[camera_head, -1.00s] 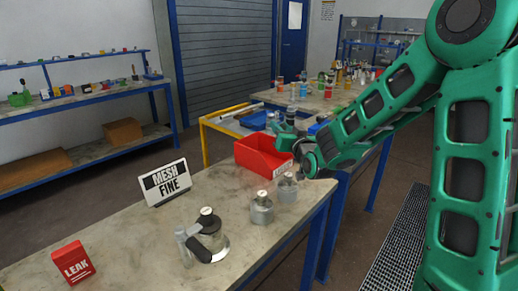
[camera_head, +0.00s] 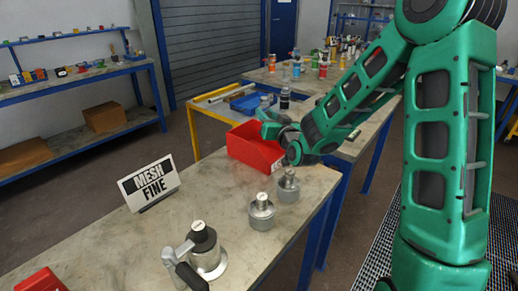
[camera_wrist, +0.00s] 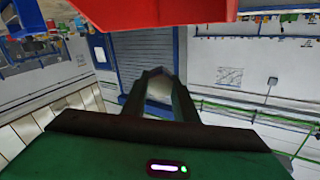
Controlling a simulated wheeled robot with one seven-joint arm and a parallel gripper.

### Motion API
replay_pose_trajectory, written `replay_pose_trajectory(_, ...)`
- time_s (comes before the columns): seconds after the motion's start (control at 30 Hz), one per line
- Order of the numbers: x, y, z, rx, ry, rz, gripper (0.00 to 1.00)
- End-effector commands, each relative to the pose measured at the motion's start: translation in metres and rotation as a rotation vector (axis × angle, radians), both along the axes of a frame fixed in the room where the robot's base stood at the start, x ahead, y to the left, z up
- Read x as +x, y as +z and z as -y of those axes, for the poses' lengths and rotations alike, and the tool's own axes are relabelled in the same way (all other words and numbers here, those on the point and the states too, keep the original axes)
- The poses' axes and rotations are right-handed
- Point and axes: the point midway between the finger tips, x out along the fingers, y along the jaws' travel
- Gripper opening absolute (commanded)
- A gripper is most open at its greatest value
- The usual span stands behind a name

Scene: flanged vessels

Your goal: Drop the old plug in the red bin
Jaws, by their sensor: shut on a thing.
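The red bin (camera_head: 258,152) stands at the far end of the near table. It also fills the top edge of the wrist view (camera_wrist: 150,10). My gripper (camera_head: 270,126) is over the bin's far side, its tips partly hidden. In the wrist view my gripper's dark fingers (camera_wrist: 158,82) are closed around a small greyish piece (camera_wrist: 160,90), taken to be the old plug; its shape is unclear. Three flanged metal vessels stand on the table: one with a dark handle (camera_head: 207,252), a middle one (camera_head: 261,212) and one nearest the bin (camera_head: 288,186).
A "MESH FINE" sign (camera_head: 149,184) stands on the near table (camera_head: 115,255). A red block (camera_head: 42,281) lies at the lower left. Behind the bin are a yellow-framed table with a blue tray (camera_head: 247,104) and a table with bottles (camera_head: 296,70).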

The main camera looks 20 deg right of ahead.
Motion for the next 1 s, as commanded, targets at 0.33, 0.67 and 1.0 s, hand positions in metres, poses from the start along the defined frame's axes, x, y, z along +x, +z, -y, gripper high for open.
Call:
replay_pose_trajectory(0.33,0.0,-0.016,0.003,0.0,-0.005,0.002,0.0)
replay_pose_trajectory(0.67,0.0,-0.016,0.003,0.0,-0.005,0.002,0.48)
replay_pose_trajectory(1.0,0.0,-0.015,0.003,-0.001,-0.003,0.001,0.48)
